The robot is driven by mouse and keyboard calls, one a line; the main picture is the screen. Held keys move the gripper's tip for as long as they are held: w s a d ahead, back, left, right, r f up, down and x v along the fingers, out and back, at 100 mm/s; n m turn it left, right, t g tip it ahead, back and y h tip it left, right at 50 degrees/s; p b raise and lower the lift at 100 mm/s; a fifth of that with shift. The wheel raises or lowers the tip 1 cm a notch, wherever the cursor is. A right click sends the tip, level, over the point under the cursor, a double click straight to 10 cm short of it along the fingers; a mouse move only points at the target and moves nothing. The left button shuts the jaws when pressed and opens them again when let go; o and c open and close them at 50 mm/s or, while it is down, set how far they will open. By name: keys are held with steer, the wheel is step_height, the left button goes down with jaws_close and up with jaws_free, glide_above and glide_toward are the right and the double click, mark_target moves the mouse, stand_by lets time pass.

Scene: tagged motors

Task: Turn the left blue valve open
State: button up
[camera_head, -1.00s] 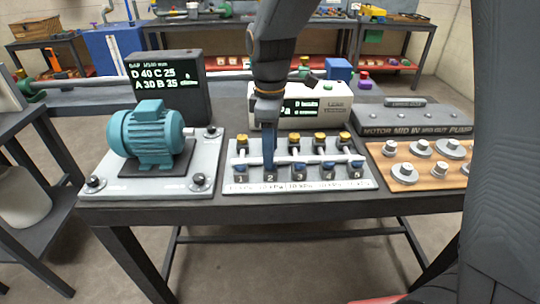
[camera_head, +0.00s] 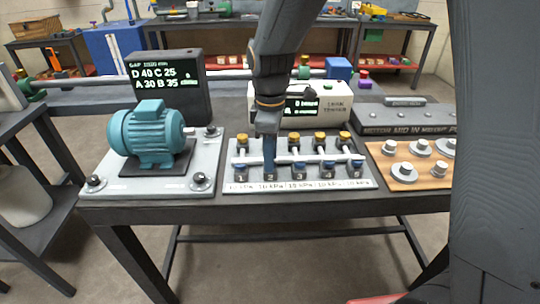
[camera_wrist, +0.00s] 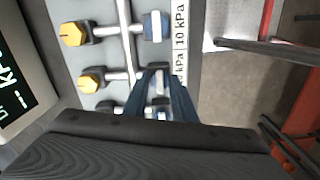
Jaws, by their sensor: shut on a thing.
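The valve board (camera_head: 225,187) lies in the middle of the bench, with blue valves along its front marked 1 to 5. The leftmost blue valve (camera_head: 241,171), marked 1, stands clear to the left of my gripper (camera_head: 270,166). My gripper points down over the blue valve marked 2 (camera_head: 271,177), with its blue fingers shut on that valve's handle. In the wrist view my gripper (camera_wrist: 160,88) hides much of the handle between its fingers. Another blue valve (camera_wrist: 155,27) shows above it there, apart from the fingers.
Yellow knobs (camera_head: 320,137) line the board's back, joined by white pipes. A teal motor (camera_head: 150,134) on a grey plate stands left. A leak tester (camera_head: 330,106) stands close behind the board. A wooden board with metal discs (camera_head: 405,172) lies right.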

steer(key=m+p, duration=0.3)
steer(key=m, duration=0.1)
steer(key=shift+r, duration=0.1)
steer(key=m+p, duration=0.3)
steer(key=m, duration=0.1)
steer(key=shift+m, duration=0.4)
steer(key=m+p, duration=0.2)
steer(key=m, duration=0.2)
steer(key=shift+m+p, duration=0.9)
steer(key=shift+m, duration=1.6)
steer(key=o, duration=1)
steer(key=shift+o, duration=0.2)
